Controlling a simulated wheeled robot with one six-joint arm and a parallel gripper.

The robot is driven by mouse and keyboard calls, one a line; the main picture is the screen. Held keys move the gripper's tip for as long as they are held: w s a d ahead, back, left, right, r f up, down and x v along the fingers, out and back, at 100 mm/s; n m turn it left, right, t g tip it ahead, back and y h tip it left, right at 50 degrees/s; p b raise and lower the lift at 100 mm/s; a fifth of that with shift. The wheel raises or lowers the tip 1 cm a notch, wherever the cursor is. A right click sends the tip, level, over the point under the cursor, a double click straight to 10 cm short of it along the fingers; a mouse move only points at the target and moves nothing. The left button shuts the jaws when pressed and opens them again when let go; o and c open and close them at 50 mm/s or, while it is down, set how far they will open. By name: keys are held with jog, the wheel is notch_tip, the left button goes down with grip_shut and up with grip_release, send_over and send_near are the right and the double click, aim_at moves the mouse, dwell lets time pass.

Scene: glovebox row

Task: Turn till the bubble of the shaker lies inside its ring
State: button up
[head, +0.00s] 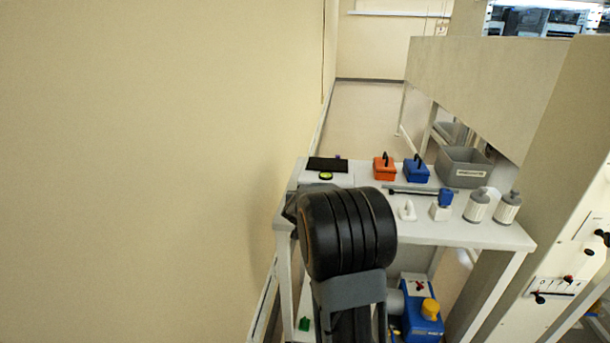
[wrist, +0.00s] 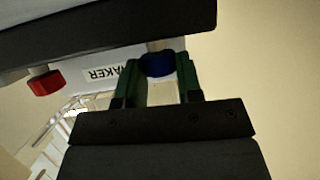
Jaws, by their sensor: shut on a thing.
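The shaker (head: 342,180) is a white box with a black top plate at the back left of the bench. A round yellow-green level (head: 326,176) with a dark rim sits on its front; its bubble is too small to place against the ring. In the wrist view the shaker's label (wrist: 104,74), partly cut off, shows beside a red knob (wrist: 44,84) and a blue knob (wrist: 158,66). My gripper (wrist: 157,80) has its green fingers shut on the blue knob, one on each side. In the head view my arm hides the gripper and both knobs.
An orange box (head: 384,167), a blue box (head: 416,169) and a grey bin (head: 464,167) stand along the bench back. Two lidded jars (head: 477,205) stand at the right. A blue pump-like unit (head: 422,315) is below. A wall (head: 150,170) runs close on the left.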

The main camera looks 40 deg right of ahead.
jog(key=shift+w+a+r+m+g+h+p, duration=0.1)
jog(key=shift+r+m+g+h+p, duration=0.3)
jog(key=shift+p, duration=1.25)
jog(key=shift+w+a+r+m+g+h+p, duration=0.1)
jog(key=shift+m+g+h+p, duration=0.55)
jog(key=shift+p, duration=0.95)
jog(key=m+g+h+p, duration=0.1)
jog(key=m+p, duration=0.1)
jog(key=p, duration=0.2)
jog(key=shift+w+g, duration=0.1)
jog(key=shift+g, duration=0.25)
jog(key=m+g+h+p, duration=0.1)
jog(key=p, duration=0.1)
jog(key=m+g+p, duration=0.2)
jog(key=shift+w+f+g+h, duration=0.2)
jog(key=shift+f+g+h, duration=0.1)
jog(key=shift+f+h, duration=0.1)
jog(key=shift+m, duration=0.25)
jog(key=o, duration=0.7)
jog(key=shift+c, duration=0.2)
jog(key=shift+a, duration=0.15)
jog(key=shift+b+v, duration=0.6)
jog(key=shift+v, duration=3.05)
